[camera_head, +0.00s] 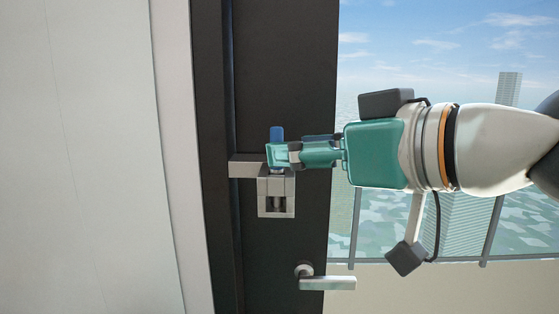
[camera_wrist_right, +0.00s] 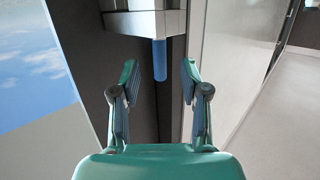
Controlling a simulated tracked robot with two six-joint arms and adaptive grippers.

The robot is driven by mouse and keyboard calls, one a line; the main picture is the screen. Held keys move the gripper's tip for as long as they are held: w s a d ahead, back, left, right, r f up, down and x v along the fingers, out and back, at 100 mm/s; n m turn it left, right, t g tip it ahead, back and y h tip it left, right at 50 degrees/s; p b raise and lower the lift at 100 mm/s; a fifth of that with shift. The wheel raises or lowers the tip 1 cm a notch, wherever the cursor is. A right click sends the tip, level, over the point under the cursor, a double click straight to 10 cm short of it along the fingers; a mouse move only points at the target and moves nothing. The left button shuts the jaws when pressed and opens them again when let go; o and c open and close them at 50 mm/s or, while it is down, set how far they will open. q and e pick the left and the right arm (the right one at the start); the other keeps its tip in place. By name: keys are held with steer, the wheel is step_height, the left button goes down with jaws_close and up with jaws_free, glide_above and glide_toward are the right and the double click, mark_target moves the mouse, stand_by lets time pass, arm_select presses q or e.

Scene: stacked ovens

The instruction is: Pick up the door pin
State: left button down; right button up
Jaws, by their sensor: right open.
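The door pin (camera_head: 277,133) has a blue top that stands upright above a grey metal latch bracket (camera_head: 248,168) on the dark door. Its lower part is hidden by my gripper and the bracket. My right gripper (camera_head: 281,154) is green and comes in from the right, its fingertips at the pin just above the bracket. In the right wrist view the blue pin (camera_wrist_right: 159,58) hangs from the bracket (camera_wrist_right: 145,22) between the open fingers (camera_wrist_right: 160,76), with a gap on each side. My left gripper is not in view.
The dark door (camera_head: 285,60) has a lever handle (camera_head: 327,283) below the bracket. A pale wall (camera_head: 85,150) and frame fill the left. A window with sky and water lies on the right behind my arm.

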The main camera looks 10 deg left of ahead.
mark_target(284, 209)
steer(key=x, duration=0.3)
steer(key=shift+w+a+p, duration=0.15)
steer(key=shift+w+p, duration=0.05)
steer(key=shift+p, duration=0.15)
jaws_close()
steer(key=shift+r, duration=0.1)
